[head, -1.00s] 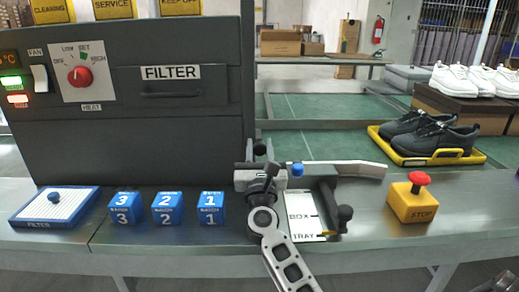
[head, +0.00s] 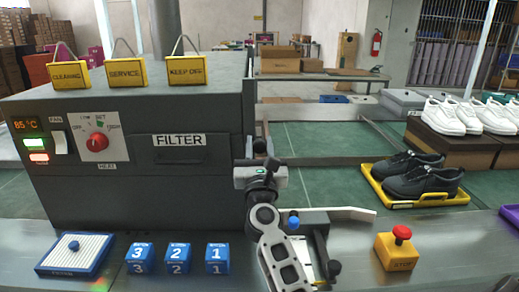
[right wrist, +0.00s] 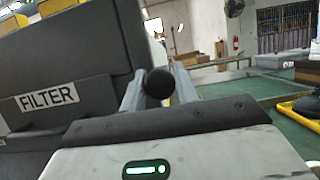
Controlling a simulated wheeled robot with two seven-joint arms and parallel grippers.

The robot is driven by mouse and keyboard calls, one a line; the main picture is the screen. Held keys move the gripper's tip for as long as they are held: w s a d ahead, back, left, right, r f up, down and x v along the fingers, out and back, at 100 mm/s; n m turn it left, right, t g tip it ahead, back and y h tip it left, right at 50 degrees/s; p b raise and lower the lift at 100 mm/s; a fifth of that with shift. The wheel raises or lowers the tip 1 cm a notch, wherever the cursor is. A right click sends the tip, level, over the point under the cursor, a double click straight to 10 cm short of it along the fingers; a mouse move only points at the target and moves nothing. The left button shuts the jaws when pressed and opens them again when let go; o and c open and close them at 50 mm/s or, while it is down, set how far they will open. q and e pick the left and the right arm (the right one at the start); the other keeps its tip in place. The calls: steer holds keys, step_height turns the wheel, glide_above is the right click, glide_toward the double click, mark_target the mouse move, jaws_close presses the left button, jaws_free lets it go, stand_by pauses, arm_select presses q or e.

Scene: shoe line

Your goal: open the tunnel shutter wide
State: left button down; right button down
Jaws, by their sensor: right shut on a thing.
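The tunnel (head: 130,185) is the large dark grey housing at the left in the head view. My right gripper (head: 261,160) is at its right end, about level with the FILTER label. A black ball knob (head: 260,146) shows at its fingertips. In the right wrist view the knob (right wrist: 157,83) sits between the two fingers of my right gripper (right wrist: 160,88), which is shut on it. I take it to be the shutter's knob. The shutter panel itself is not clearly visible behind the gripper and housing. My left gripper is not in view.
Below my right arm is the box tray (head: 318,245) with a blue knob. A stop button (head: 396,252) stands to its right. Blue blocks (head: 178,258) and a filter (head: 74,255) lie in front. Dark shoes sit in a yellow tray (head: 420,200) on the green belt (head: 325,150).

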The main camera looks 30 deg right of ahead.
step_height(320, 180, up, 2)
steer(key=shift+r+p, duration=0.1)
steer(key=shift+p, duration=0.35)
steer(key=c, duration=1.1)
jaws_free()
steer(key=shift+o, duration=0.2)
steer(key=shift+f, duration=0.2)
